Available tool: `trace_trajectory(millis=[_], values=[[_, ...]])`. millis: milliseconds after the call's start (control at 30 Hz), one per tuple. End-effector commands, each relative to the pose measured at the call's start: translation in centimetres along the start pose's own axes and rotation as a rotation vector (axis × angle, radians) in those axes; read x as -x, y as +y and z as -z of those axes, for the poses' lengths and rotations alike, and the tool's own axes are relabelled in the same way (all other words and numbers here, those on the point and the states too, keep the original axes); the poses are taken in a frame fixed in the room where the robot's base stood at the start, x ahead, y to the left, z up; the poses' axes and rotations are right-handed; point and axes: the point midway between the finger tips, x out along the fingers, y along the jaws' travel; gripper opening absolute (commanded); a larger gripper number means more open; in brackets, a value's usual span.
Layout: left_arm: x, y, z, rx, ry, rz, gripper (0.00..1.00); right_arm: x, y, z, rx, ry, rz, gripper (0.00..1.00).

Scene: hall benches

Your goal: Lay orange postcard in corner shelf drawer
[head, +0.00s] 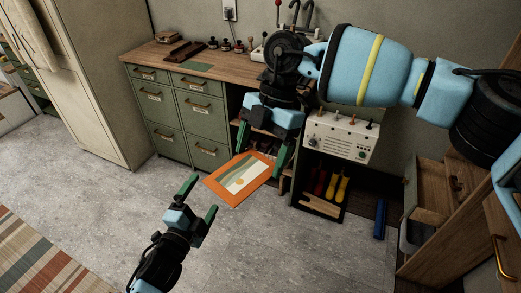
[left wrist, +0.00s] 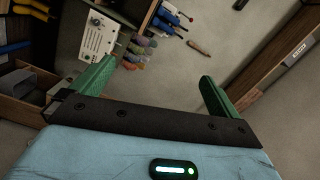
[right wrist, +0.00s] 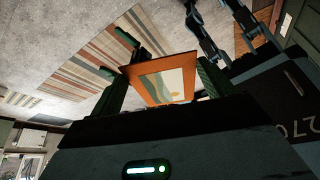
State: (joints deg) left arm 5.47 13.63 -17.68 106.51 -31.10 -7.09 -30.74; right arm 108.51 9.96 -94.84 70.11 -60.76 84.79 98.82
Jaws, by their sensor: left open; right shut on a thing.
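The orange postcard (head: 212,186) has an orange border and a pale landscape picture. It is at my right gripper (head: 263,160), which is shut on it and holds it above the floor in front of the green cabinet. The postcard (right wrist: 136,71) also shows between the fingers in the right wrist view. My left gripper (head: 200,200) is open and empty, lower left of the postcard. At the right stands a wooden drawer unit (head: 470,190) with a drawer (head: 412,236) that looks pulled out; I cannot tell whether it is the corner shelf drawer.
A green drawer cabinet (head: 175,120) under a wooden worktop (head: 150,55) stands behind. A white control box (head: 340,138) is above an open compartment with yellow and red-handled tools. A blue object (head: 380,218) is on the floor. A striped rug (head: 35,260) lies at left; the middle floor is clear.

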Motion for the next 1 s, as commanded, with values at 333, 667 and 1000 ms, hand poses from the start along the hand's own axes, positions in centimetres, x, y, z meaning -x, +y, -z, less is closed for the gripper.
trace_trajectory(millis=[333, 667, 1000], values=[[11.6, 11.7, -2.5, 0.589, -0.263, -0.251, 1.0, 0.0, 0.0, 0.0, 0.0, 0.0, 0.0, 0.56], [23.8, 19.1, -2.6, 1.062, -0.572, -0.4, 1.0, 0.0, 0.0, 0.0, 0.0, 0.0, 0.0, 0.56], [29.6, 21.4, -2.0, 1.259, -0.731, -0.439, 1.0, 0.0, 0.0, 0.0, 0.0, 0.0, 0.0, 0.56]])
